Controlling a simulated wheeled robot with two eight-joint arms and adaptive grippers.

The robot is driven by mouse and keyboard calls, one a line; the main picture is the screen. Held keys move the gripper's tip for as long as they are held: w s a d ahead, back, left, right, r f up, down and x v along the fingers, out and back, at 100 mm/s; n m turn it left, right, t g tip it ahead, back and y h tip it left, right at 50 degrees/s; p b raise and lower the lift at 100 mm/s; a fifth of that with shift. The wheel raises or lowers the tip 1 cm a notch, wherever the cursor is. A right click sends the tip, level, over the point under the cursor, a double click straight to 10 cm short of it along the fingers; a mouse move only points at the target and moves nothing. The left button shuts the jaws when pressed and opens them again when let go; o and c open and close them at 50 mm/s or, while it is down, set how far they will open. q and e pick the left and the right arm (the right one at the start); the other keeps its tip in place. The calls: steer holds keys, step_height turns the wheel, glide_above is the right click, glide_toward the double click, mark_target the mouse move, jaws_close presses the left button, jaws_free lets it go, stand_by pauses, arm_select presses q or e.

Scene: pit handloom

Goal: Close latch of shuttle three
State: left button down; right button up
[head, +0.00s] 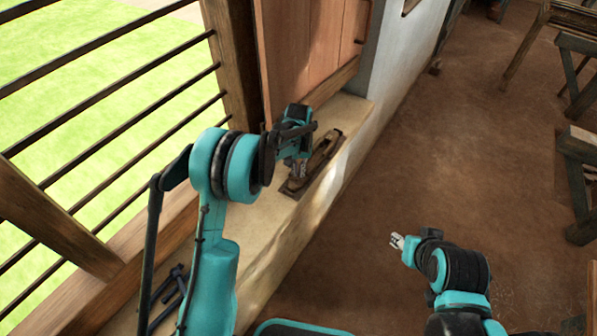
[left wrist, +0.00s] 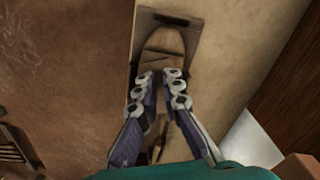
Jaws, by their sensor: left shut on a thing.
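The wooden shuttle (head: 325,152), long and boat-shaped, lies on the pale window ledge with a dark flat piece under its near end. In the left wrist view the shuttle (left wrist: 164,50) shows its pointed end and the dark piece around it. My left gripper (head: 299,172) is over the near part of the shuttle, fingers pointing down. In the left wrist view the left gripper's fingertips (left wrist: 173,82) are close together over the shuttle's body, shut on a small part of it. The latch itself is too small and covered to make out. My right gripper (head: 397,241) is away from the ledge, over the floor.
The pale ledge (head: 262,262) runs below a barred window and a wooden shutter (head: 305,45). Dark metal tools (head: 172,290) lie on the ledge at the lower left. Wooden frames (head: 575,60) stand at the right; the brown floor (head: 430,150) between is clear.

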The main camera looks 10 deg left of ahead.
arm_select(q)
steer(key=shift+m+p, duration=0.3)
steer(key=shift+m, duration=2)
steer(key=c, duration=1.9)
jaws_free()
steer(key=shift+c, duration=0.2)
step_height(320, 180, up, 12)
